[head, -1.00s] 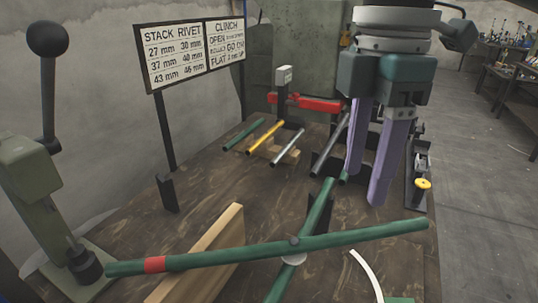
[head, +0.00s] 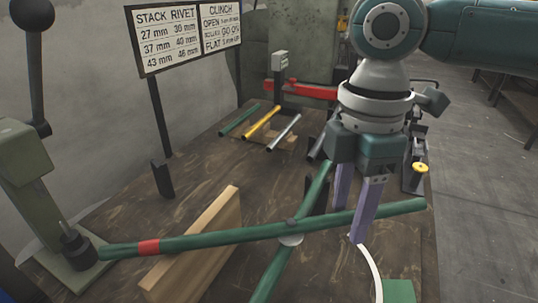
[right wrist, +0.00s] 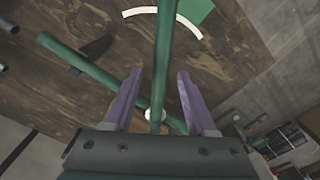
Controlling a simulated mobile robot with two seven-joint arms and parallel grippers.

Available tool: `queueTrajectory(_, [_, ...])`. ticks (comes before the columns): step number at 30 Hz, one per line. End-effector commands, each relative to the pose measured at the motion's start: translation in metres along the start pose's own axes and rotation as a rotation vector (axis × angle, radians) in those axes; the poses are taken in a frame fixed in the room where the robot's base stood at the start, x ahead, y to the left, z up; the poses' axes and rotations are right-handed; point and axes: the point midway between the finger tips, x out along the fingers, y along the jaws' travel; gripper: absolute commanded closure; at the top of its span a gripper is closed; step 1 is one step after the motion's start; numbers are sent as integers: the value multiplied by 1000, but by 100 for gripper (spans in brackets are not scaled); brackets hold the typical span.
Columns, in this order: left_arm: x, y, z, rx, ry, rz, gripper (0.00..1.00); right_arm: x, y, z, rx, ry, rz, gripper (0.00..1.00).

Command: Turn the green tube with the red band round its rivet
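The green tube with the red band (head: 225,238) lies across the bench, its red band (head: 148,247) near its left end. It crosses over a second green tube (head: 272,275) at the rivet (head: 290,238). My right gripper (head: 348,224) is open, with its purple fingers on either side of the banded tube, right of the rivet. In the right wrist view the banded tube (right wrist: 165,50) runs between the spread fingers of the right gripper (right wrist: 152,85), with gaps at both sides. The red band is hidden there. My left gripper is not in view.
A press with a black-knobbed lever (head: 35,160) stands at the left. A wooden block (head: 195,250) lies under the banded tube. A white arc (head: 373,268) and a green patch (head: 399,291) mark the bench. Several short tubes (head: 262,122) and a red clamp (head: 300,90) are farther back.

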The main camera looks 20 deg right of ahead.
Motion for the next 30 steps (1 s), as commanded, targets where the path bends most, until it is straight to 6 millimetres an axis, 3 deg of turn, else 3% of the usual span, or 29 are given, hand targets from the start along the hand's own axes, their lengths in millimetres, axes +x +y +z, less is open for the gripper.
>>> queueTrajectory(2, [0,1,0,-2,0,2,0,0,0,0,0,0,0,54])
queueTrajectory(14, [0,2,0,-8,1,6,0,0,0,0,0,1,0,99])
queueTrajectory(30, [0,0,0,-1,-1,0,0,0,0,0,0,1,0,100])
